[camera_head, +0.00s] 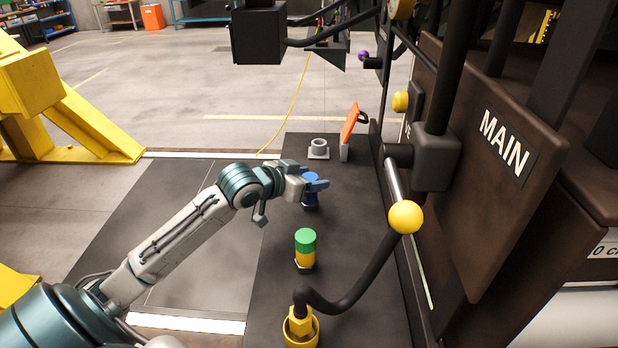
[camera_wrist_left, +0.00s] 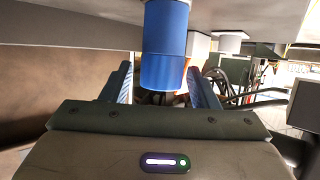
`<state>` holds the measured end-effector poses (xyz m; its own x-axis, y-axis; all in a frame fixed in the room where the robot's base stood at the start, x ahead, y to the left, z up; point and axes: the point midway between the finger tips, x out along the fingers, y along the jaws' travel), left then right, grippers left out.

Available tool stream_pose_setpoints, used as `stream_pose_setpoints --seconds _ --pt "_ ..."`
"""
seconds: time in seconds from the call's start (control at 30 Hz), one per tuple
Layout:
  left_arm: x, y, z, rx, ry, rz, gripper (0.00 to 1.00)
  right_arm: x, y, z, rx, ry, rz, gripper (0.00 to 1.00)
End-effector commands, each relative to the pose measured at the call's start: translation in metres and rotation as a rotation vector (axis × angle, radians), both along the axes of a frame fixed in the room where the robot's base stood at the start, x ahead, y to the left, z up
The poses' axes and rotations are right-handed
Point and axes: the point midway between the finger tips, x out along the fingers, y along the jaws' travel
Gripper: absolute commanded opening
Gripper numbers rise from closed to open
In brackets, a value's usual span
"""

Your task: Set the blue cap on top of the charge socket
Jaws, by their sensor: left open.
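The blue cap (camera_head: 311,178) stands on the dark deck in the head view, partly hidden by my left gripper. In the left wrist view the blue cap (camera_wrist_left: 164,68) shows as a two-tone blue cylinder between the fingers. My left gripper (camera_head: 318,186) is open around it, with a visible gap to each blue finger in the wrist view (camera_wrist_left: 162,85). A grey ring-shaped fitting (camera_head: 318,147), perhaps the charge socket, stands farther back on the deck with nothing on it. My right gripper is out of view.
A green-topped yellow fitting (camera_head: 305,246) stands nearer on the deck. A black hose ends in a yellow fitting (camera_head: 301,328) at the front. An orange flap (camera_head: 349,122) stands beside the grey fitting. A yellow-knobbed lever (camera_head: 405,217) and the railcar's MAIN panel (camera_head: 505,145) crowd the right.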

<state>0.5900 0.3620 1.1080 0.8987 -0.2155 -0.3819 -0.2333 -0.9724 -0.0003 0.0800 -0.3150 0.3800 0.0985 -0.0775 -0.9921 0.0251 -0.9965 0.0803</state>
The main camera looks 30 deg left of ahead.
Motion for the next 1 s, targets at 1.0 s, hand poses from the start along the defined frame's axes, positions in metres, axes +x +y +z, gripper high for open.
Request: stream_pose_setpoints --seconds 1.0 --pt "-0.054 0.013 0.031 0.008 0.001 -0.001 0.55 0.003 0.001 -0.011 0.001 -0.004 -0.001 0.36"
